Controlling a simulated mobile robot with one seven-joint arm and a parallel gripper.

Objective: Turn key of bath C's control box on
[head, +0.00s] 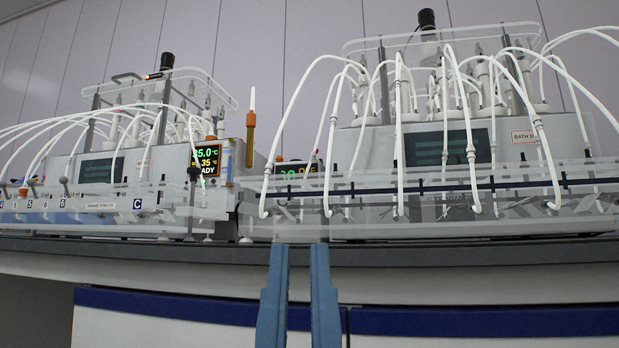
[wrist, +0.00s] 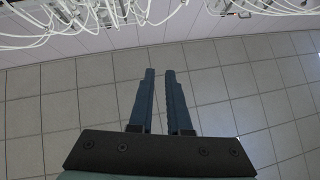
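A plate marked C (head: 137,204) shows on the front rail of the left bath (head: 98,168) in the head view. A second box with a green display (head: 298,170) sits between the two baths, partly hidden by tubes and rails. I cannot make out a key, or tell which box is bath C's. My gripper (head: 299,250) points up in front of the bench edge, below the second box. Its blue fingers are apart and empty, also in the wrist view (wrist: 160,75).
The right bath (head: 520,140) carries a label starting "BATH" and many white looping tubes. Clear rails run along the bench front. The dark bench edge (head: 450,250) lies above white cabinets with blue strips. The wrist view shows open tiled floor (wrist: 250,90).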

